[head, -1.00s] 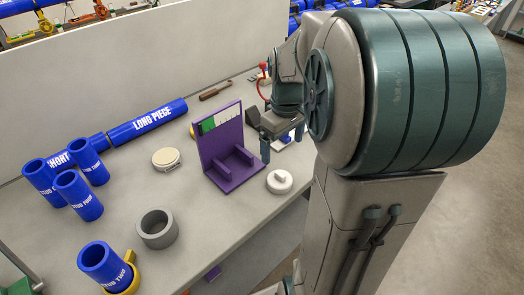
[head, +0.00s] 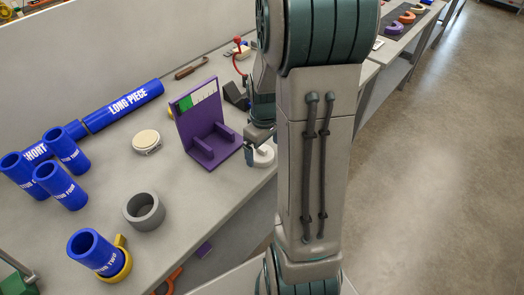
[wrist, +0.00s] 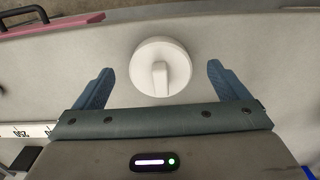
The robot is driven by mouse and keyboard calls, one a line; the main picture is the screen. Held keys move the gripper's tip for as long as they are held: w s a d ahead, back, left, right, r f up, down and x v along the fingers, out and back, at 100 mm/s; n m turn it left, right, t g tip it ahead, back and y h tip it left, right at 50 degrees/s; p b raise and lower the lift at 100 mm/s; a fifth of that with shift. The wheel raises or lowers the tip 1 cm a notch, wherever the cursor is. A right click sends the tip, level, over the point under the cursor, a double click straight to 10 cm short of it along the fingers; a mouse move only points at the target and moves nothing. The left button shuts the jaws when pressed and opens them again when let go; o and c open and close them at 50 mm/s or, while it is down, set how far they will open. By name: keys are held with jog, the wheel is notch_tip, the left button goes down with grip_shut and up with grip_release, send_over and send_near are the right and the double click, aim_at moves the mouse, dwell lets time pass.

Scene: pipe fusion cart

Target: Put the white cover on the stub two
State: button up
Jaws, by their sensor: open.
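The white cover (head: 264,156) is a round disc with a raised bar handle. It lies on the bench near the front edge, right of the purple stand. In the wrist view the cover (wrist: 160,67) lies ahead of and between the fingers of my gripper (wrist: 158,85), which is open and empty. In the head view my gripper (head: 260,140) is just above the cover, partly hidden by my arm. Stub two (head: 93,251) is a blue upright tube at the lower left, with a yellow ring (head: 123,265) around its base and an open top.
A grey ring (head: 144,211) stands between stub two and the purple stand (head: 212,145). A pale round disc (head: 146,141) lies behind it. Several other blue stubs (head: 61,186) stand at the left, before the long blue pipe (head: 123,106). The bench front is mostly clear.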

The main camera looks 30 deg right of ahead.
jog(key=shift+f, duration=0.95)
jog(key=c, duration=1)
jog(key=shift+c, duration=0.2)
jog(key=shift+r, duration=0.15)
